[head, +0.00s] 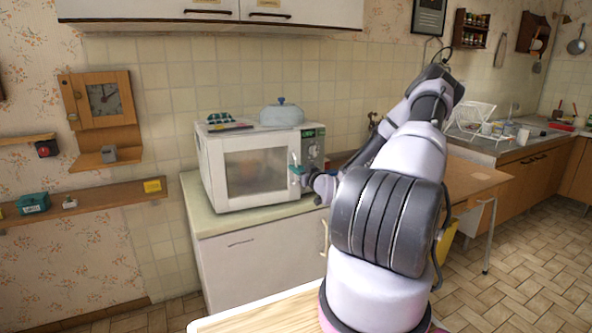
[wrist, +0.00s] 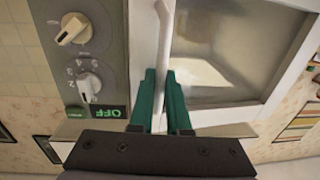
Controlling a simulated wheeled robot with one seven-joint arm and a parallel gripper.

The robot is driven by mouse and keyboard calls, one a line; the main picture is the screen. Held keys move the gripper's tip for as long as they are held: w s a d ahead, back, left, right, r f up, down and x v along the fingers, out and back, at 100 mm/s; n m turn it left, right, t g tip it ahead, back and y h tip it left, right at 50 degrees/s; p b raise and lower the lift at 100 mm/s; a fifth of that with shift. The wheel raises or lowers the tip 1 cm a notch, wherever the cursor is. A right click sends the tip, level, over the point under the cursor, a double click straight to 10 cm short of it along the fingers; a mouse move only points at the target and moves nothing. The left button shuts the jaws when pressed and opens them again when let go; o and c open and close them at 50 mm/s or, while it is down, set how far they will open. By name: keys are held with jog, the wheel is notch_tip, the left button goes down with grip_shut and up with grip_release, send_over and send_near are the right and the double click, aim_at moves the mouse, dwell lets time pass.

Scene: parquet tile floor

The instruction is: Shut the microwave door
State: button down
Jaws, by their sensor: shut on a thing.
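The white microwave (head: 215,155) stands on the counter against the tiled wall. Its door (head: 255,172), with a dark glass window, looks flush or nearly flush with the front in the head view; a small gap cannot be ruled out. My gripper (head: 296,171) is at the door's right edge, beside the control panel (head: 312,146). In the wrist view the green fingers of my gripper (wrist: 161,85) are shut on the white upright door handle (wrist: 164,40), one on each side. The door window (wrist: 225,60) and the knobs (wrist: 90,83) show on either side of it.
A wooden table (head: 465,178) stands right, and a wall shelf (head: 105,200) is left.

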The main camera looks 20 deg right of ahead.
jog(key=shift+w+d, duration=0.15)
jog(key=shift+w, duration=0.75)
jog(key=shift+w+d, duration=0.15)
jog(key=shift+w, duration=0.75)
jog(key=c, duration=1.2)
grip_release()
jog(key=shift+o, duration=0.2)
jog(key=s+d, duration=0.1)
jog(key=s, duration=0.9)
jog(key=shift+s+d, duration=0.15)
jog(key=shift+s, duration=0.2)
